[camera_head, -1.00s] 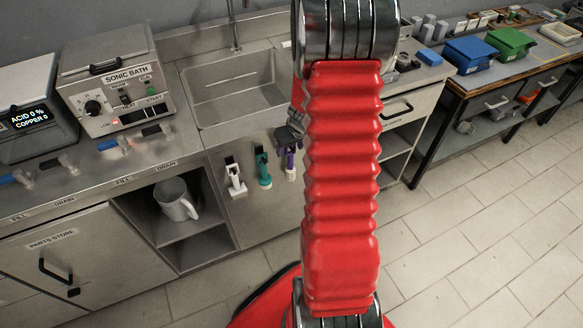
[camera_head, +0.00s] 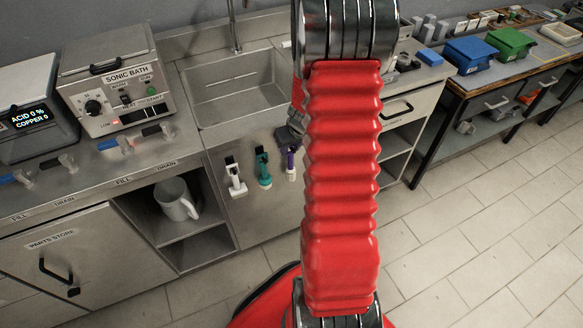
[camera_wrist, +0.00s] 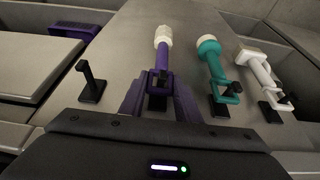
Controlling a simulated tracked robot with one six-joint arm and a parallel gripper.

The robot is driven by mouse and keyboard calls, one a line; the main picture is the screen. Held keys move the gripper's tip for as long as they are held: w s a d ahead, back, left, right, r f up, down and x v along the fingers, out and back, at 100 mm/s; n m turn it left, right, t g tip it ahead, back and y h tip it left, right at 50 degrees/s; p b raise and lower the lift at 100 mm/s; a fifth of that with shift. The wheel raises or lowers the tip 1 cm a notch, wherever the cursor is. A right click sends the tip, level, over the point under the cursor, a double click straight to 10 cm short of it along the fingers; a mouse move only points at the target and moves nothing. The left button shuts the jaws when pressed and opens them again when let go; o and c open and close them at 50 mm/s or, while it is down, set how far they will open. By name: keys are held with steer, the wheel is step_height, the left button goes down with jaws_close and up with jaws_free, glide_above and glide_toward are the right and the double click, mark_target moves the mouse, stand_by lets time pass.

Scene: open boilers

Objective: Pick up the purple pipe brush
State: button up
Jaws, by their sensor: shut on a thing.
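The purple pipe brush, with a purple handle and pale bristle head, hangs at the sink cabinet front in the head view (camera_head: 291,163). In the wrist view the brush (camera_wrist: 162,60) lies between my fingers, its pale bristle head pointing away from me. My gripper (camera_wrist: 161,88) is shut on its handle, with one finger on each side. A black hook mount (camera_wrist: 157,102) shows between the fingers, and the brush is still at it. In the head view my red arm hides most of my gripper.
A teal brush (camera_wrist: 213,65) and a white brush (camera_wrist: 262,72) hang close by on the right in the wrist view. An empty black hook (camera_wrist: 91,83) stands to the left. The sink (camera_head: 240,95) is above the brushes, and an open shelf with a white mug (camera_head: 176,199) is beside them.

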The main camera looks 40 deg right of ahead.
steer(key=c, duration=0.4)
steer(key=shift+o, duration=0.2)
steer(key=shift+r, duration=0.15)
steer(key=shift+r, duration=0.6)
steer(key=shift+s, duration=0.25)
steer(key=s+a, duration=0.2)
steer(key=s, duration=0.6)
steer(key=s+a, duration=0.3)
steer(key=s, duration=0.5)
steer(key=shift+s, duration=0.35)
steer(key=shift+w, duration=0.1)
